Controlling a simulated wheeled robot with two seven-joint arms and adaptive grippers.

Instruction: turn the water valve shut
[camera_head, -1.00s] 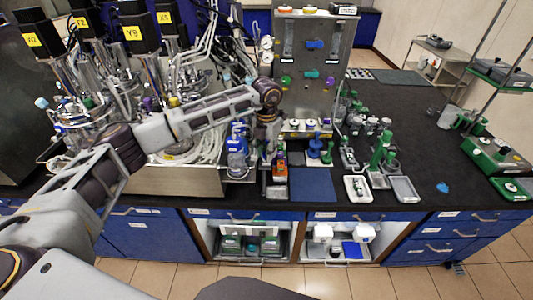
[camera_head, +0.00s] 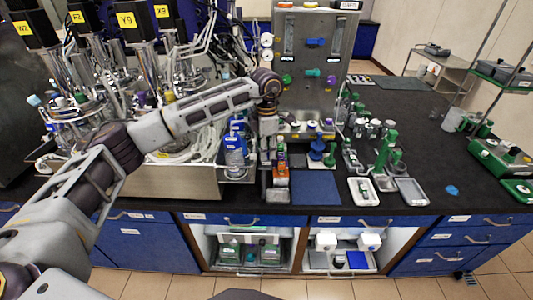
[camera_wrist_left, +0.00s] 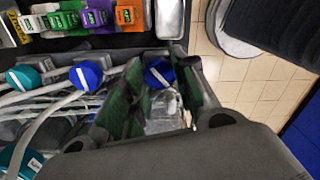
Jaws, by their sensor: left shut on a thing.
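My left gripper (camera_head: 267,158) points down at the front of the bench, left of the steel panel. In the left wrist view its green-padded fingers (camera_wrist_left: 164,75) are closed around a blue knob with a white stripe (camera_wrist_left: 160,72), which looks like the valve handle. In the head view the gripper hides this knob. A second blue striped knob (camera_wrist_left: 86,76) and a teal one (camera_wrist_left: 24,78) stand beside it in a row, with pale hoses near them. No label naming water is readable on the held knob. My right gripper is not in view.
Orange (camera_wrist_left: 130,15), purple and green labelled blocks lie close to the knobs. The steel panel (camera_head: 300,105) rises behind. A blue mat (camera_head: 316,187) and a white tray (camera_head: 363,191) lie to the right.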

